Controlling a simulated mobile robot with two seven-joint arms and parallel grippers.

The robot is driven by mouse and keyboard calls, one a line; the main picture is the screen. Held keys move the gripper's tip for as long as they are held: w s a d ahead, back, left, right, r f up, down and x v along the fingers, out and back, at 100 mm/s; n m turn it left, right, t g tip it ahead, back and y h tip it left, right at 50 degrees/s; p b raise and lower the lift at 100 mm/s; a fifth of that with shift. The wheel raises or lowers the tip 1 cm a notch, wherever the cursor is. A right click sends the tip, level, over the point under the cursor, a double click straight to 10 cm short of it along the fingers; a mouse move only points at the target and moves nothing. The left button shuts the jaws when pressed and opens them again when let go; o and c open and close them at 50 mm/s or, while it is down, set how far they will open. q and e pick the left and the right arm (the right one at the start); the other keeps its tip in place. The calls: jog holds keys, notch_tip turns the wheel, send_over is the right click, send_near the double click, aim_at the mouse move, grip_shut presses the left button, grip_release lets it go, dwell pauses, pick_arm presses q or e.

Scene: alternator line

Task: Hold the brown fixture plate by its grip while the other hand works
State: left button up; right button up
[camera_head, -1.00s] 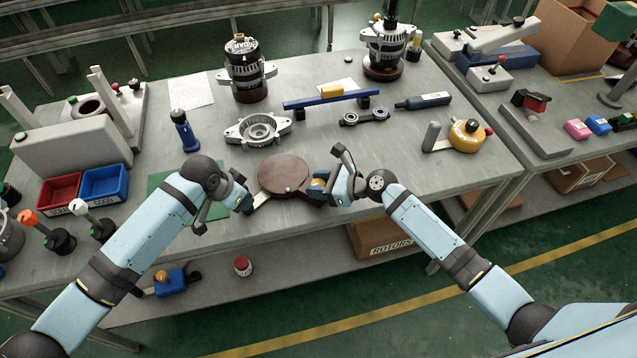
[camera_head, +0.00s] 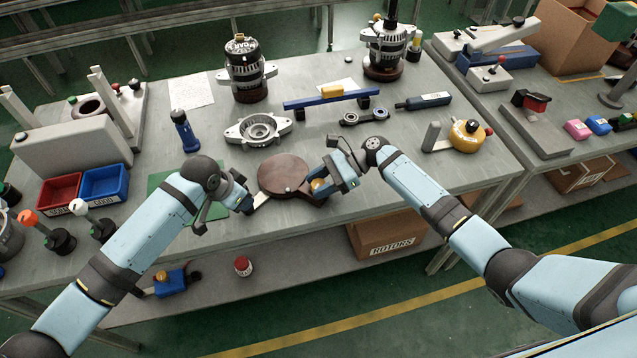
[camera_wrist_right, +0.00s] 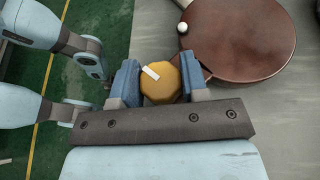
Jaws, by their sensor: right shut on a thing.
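The brown fixture plate (camera_head: 284,171) is a round, dark brown disc near the front edge of the bench; part of it shows in the right wrist view (camera_wrist_right: 240,38). A pale flat strip (camera_head: 261,199) sticks out at its lower left. My left gripper (camera_head: 248,203) is at that strip, but its fingertips are too small to tell open from shut. My right gripper (camera_head: 321,187) is at the plate's right side, shut on a yellow-orange knob (camera_wrist_right: 160,84) with a white mark. The knob sits beside a brown corner of the plate; its underside is hidden.
Behind the plate are a metal housing (camera_head: 257,130), a blue bar with a yellow middle (camera_head: 325,97) and a linked part with rings (camera_head: 364,117). A yellow round device (camera_head: 467,134) stands right. Red (camera_head: 60,192) and blue (camera_head: 106,183) bins are left.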

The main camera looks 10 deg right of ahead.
jog(key=n+g+h, duration=0.1)
jog(key=n+g, duration=0.3)
jog(key=g, duration=0.1)
jog(key=shift+n+h, duration=0.3)
jog(key=shift+h, duration=0.1)
jog(key=shift+f+n+g+h, duration=0.1)
jog(key=shift+n+g+h, duration=1)
jog(key=shift+n+g, duration=0.4)
jog(key=o, duration=0.9)
jog(key=shift+o, duration=0.2)
jog(key=v, duration=1.2)
